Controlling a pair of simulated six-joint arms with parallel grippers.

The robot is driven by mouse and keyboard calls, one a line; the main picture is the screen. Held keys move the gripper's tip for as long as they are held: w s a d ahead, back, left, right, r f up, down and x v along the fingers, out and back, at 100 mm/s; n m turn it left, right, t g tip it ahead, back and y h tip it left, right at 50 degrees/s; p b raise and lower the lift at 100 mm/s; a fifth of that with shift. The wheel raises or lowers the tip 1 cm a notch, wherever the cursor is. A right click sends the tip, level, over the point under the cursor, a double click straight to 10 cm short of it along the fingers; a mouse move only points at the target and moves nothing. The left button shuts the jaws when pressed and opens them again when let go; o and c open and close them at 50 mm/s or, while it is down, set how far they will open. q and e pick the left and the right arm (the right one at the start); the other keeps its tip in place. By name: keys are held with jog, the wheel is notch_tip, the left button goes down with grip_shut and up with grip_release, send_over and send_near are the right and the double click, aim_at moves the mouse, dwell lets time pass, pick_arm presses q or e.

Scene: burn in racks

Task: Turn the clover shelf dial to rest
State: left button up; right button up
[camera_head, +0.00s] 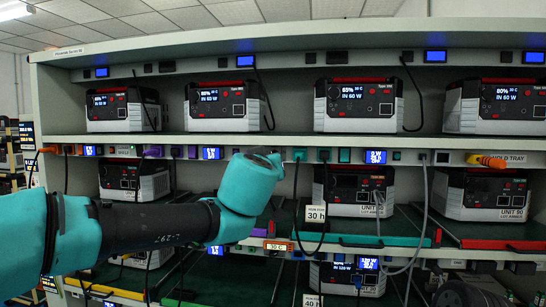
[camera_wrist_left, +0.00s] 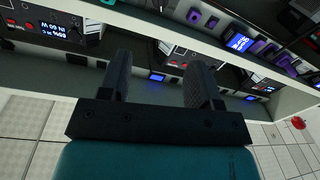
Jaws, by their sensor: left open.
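The gripper itself is mostly hidden there behind the wrist. In the left wrist view my left gripper (camera_wrist_left: 160,75) is open, with its two dark fingers apart and nothing visible between them. The fingers point towards the rack, which appears tilted in this view. My right gripper cannot be seen.
The rack's shelves hold several white and black power units (camera_head: 223,106). Blue displays (camera_head: 213,153) and coloured sockets line the shelf edges. A black cable (camera_head: 297,215) and a grey cable (camera_head: 424,200) hang in front.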

pick_arm(q)
jog(key=shift+w, duration=0.1)
jog(key=w+d, duration=0.1)
jog(key=w, duration=1.6)
jog(key=shift+d, duration=0.35)
jog(key=c, duration=0.9)
jog(key=shift+m, duration=0.3)
jog(key=m, duration=0.4)
jog(key=o, duration=0.9)
